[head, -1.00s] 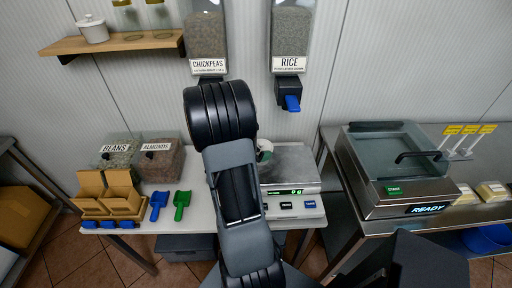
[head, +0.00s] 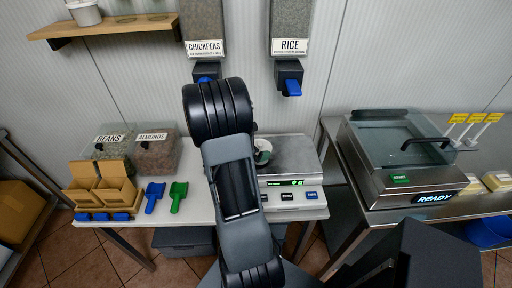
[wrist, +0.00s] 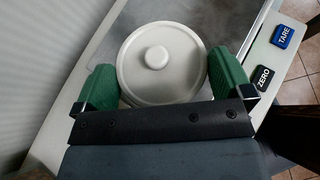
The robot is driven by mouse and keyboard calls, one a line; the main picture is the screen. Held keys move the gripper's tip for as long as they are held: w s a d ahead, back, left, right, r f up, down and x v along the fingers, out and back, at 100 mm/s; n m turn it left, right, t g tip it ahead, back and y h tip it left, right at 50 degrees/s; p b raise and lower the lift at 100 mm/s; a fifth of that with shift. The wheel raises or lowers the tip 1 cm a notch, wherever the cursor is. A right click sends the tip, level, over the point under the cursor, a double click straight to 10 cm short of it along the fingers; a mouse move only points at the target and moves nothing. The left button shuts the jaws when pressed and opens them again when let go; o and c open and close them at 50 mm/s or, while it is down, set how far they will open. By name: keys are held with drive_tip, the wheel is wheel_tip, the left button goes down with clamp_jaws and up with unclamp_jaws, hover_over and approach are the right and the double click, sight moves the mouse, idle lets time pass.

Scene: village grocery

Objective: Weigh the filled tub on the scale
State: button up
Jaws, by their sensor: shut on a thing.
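A round white tub with a knobbed lid (wrist: 160,60) sits between the green fingers of my gripper (wrist: 163,76) in the wrist view. My gripper is shut on it. In the head view, only a bit of the white tub (head: 263,146) shows past my arm, at the left of the scale's plate. The scale (head: 290,156) has a steel plate and a lit green display that seems to read zero. The tub is over the plate; I cannot tell whether it touches it. The lid hides the contents.
Left on the table are bean and almond bins (head: 155,152), cardboard boxes (head: 117,190), a blue scoop (head: 154,196) and a green scoop (head: 178,195). Chickpea and rice dispensers (head: 289,40) hang above. A steel machine reading READY (head: 400,160) stands on the right counter.

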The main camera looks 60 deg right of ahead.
drive_tip(key=shift+f+b, duration=0.6)
drive_tip(key=shift+f, duration=0.05)
drive_tip(key=o, duration=0.6)
drive_tip(key=shift+c, duration=0.2)
drive_tip(key=v, duration=1.4)
drive_tip(key=s+a+f+m+y, duration=0.2)
drive_tip(key=a+f+m+y, duration=0.1)
drive_tip(key=a+m+y, duration=0.45)
drive_tip(key=a+r+m+t+y, duration=0.2)
drive_tip(key=a+r+m+t, duration=0.1)
drive_tip(key=a, duration=0.5)
drive_tip(key=a+r+m+t+y, duration=0.2)
drive_tip(key=a+r+m+t, duration=0.2)
drive_tip(key=a, duration=0.5)
drive_tip(key=shift+w+a+r+t, duration=0.2)
drive_tip(key=shift+a+r+t, duration=0.15)
drive_tip(key=shift+r, duration=0.6)
